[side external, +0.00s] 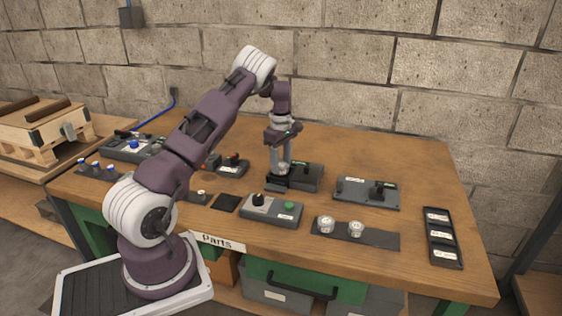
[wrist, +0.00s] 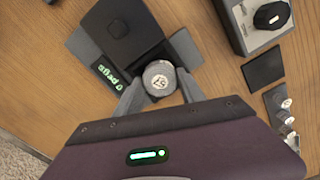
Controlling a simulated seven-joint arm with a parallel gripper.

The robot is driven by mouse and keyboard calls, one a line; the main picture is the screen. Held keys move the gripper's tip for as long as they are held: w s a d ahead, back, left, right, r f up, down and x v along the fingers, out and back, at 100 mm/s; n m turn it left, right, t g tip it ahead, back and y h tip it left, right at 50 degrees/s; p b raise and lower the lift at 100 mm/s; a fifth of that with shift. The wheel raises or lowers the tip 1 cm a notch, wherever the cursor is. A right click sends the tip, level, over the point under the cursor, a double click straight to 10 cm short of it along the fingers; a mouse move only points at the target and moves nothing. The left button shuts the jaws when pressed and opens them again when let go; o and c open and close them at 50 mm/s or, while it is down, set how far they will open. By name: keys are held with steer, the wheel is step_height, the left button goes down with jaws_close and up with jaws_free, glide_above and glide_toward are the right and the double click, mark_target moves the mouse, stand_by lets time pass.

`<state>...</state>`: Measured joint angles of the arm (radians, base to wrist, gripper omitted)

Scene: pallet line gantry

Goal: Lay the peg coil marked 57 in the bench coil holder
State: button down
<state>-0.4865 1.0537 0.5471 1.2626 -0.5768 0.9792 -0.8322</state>
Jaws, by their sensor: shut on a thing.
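My gripper (wrist: 158,88) is shut on a small round grey-white coil (wrist: 159,76), its fingers on either side of it. A dark mark on its pale top looks like 57, turned in the view. In the side view my gripper (side external: 283,164) points down with the coil (side external: 284,169) low between its fingers. Just under and beside it is the bench coil holder (wrist: 118,31), a dark block with a green lit display, also in the side view (side external: 308,178). The coil is at the holder's near end. I cannot tell whether it is seated or just above.
Two other white coils (side external: 327,224) stand on a dark strip at the front. A grey box with a black knob and green button (side external: 272,210) and a black pad (side external: 226,202) lie nearer the front. A plate with a dark fitting (side external: 367,193) and a labelled three-slot tray (side external: 442,237) are to the right.

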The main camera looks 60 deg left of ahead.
stand_by(0.3)
steer(key=shift+c, duration=0.7)
jaws_free()
steer(key=shift+f, duration=0.1)
steer(key=shift+r, duration=3.55)
